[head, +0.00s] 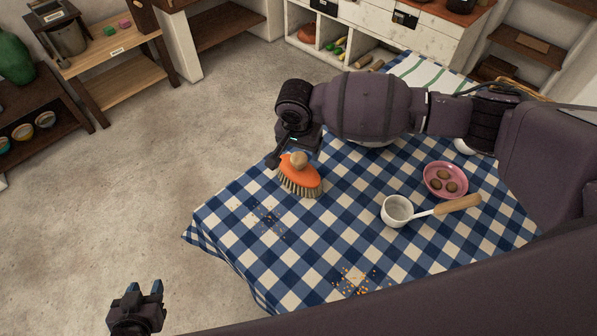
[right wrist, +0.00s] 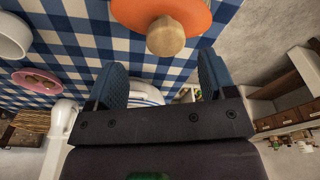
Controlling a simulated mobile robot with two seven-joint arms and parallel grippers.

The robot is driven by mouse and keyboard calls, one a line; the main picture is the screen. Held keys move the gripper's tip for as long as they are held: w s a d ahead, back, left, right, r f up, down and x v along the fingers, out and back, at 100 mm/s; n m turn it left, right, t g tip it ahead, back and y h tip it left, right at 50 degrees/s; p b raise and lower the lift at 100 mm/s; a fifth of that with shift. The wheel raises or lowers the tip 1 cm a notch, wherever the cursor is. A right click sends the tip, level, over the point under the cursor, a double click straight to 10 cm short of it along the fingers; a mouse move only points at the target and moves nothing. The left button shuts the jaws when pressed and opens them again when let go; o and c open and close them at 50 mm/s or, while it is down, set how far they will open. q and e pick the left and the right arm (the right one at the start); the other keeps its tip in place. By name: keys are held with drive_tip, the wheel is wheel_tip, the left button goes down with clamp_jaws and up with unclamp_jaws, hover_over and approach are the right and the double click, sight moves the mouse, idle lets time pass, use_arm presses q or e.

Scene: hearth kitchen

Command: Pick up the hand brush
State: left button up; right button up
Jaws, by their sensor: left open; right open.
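The hand brush (head: 301,178) lies bristles down on the blue checked tablecloth, near its left edge. It has an orange body and a round wooden knob on top; the orange body and knob also show at the top of the right wrist view (right wrist: 165,36). My right gripper (head: 294,151) is right at the brush, behind its knob. In the right wrist view its blue fingers (right wrist: 160,75) are spread, with nothing between them; the knob is just beyond the tips. My left gripper (head: 136,290) is open and empty, off the table at lower left.
A white ladle with a wooden handle (head: 458,204) and a pink plate of cookies (head: 432,191) stand to the right. Orange crumbs (head: 353,281) and darker crumbs (head: 266,216) lie on the cloth. A striped towel (head: 425,72) is at the back. Floor is clear left of the table.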

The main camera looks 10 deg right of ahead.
sight(299, 158)
drive_tip(key=shift+w+f+b, duration=0.15)
drive_tip(key=shift+w+f, duration=0.05)
drive_tip(key=shift+f, duration=0.9)
drive_tip(key=shift+w+f+b, duration=0.15)
drive_tip(key=shift+w+f, duration=0.05)
drive_tip(key=shift+f, duration=0.9)
drive_tip(key=shift+w+f+b, duration=0.15)
drive_tip(key=shift+w+f, duration=0.05)
drive_tip(key=shift+f, duration=0.9)
drive_tip(key=c, duration=1.3)
